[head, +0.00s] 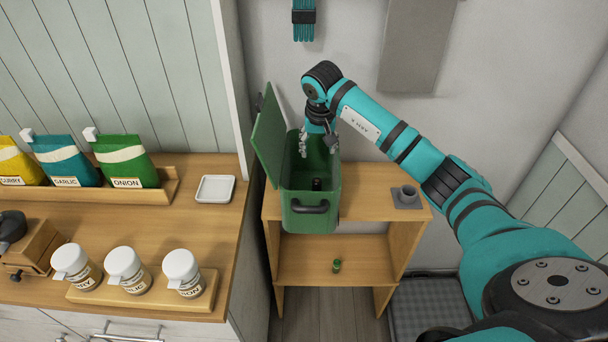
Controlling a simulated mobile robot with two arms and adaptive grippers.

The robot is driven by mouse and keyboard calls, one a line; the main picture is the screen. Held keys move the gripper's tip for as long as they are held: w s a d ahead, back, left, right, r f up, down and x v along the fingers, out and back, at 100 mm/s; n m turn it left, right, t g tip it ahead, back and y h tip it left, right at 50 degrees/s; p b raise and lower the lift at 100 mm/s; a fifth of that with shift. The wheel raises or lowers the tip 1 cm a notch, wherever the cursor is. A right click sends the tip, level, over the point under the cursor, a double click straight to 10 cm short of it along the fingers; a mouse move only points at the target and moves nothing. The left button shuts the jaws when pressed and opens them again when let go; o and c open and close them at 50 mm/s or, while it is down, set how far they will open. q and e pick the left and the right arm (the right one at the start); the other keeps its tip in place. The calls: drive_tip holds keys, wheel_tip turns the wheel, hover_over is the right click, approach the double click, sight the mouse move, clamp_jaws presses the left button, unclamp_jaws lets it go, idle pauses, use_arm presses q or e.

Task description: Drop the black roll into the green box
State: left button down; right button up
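The green box (326,215) stands on the wooden shelf unit with its lid (268,135) swung open to the left. A small dark cylinder, which looks like the black roll (316,184), is inside the box near its front wall. My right gripper (317,146) is over the box opening, pointing down, with its fingers spread apart and nothing visible between them. The dark cylinder is below the fingers and apart from them. My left gripper is not in view.
A grey holder (407,197) stands on the shelf top right of the box. The counter at left holds pouches (125,162), white-lidded jars (125,268) and a white dish (215,189).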

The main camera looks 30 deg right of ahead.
drive_tip(key=shift+r, duration=0.1)
drive_tip(key=v, duration=1.1)
drive_tip(key=shift+s+r, duration=0.15)
drive_tip(key=shift+r, duration=0.25)
